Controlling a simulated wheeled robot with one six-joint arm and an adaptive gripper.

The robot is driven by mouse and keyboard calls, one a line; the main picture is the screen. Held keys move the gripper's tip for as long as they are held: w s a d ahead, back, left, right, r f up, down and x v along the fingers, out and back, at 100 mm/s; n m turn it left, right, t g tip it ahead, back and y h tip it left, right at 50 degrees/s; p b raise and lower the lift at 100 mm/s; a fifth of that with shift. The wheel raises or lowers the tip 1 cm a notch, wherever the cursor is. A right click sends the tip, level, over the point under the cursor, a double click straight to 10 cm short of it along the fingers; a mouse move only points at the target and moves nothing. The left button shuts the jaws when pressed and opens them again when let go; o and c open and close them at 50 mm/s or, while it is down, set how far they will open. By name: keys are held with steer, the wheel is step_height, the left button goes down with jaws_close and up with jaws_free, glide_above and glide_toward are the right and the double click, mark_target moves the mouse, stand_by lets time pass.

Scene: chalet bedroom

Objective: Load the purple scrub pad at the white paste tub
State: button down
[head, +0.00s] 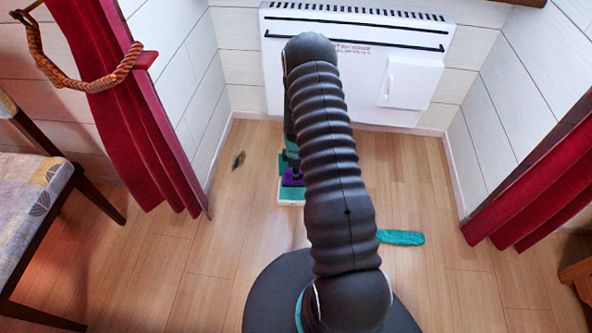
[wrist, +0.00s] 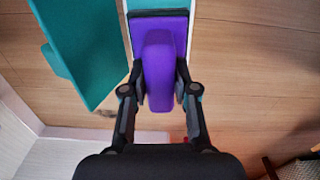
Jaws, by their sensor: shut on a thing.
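The purple scrub pad (head: 292,178) shows low over the floor beside my arm in the head view. In the wrist view, my gripper (wrist: 162,95) is shut on the raised purple grip of the scrub pad (wrist: 178,22), with a finger on each side. The pad has a dark lower edge. The white paste tub (head: 290,203), with a teal inside, is at the pad in the head view. Its pale rim shows around the pad in the wrist view (wrist: 191,28). I cannot tell whether the pad touches the paste.
A teal piece (wrist: 85,45) lies left of the pad in the wrist view. A flat teal object (head: 402,238) lies on the wooden floor to the right. A dark smudge (head: 238,160) marks the floor at left. A white heater (head: 400,85), red curtains (head: 130,110) and a chair (head: 35,205) border the space.

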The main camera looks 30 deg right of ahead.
steer(key=shift+f+b, duration=1.15)
steer(key=shift+f, duration=1.85)
steer(key=c, duration=1.9)
jaws_free()
steer(key=shift+f+b, duration=0.55)
steer(key=shift+b, duration=0.2)
steer(key=shift+r, duration=0.1)
steer(key=shift+r+p, duration=1.6)
steer(key=shift+r, duration=1.85)
jaws_close()
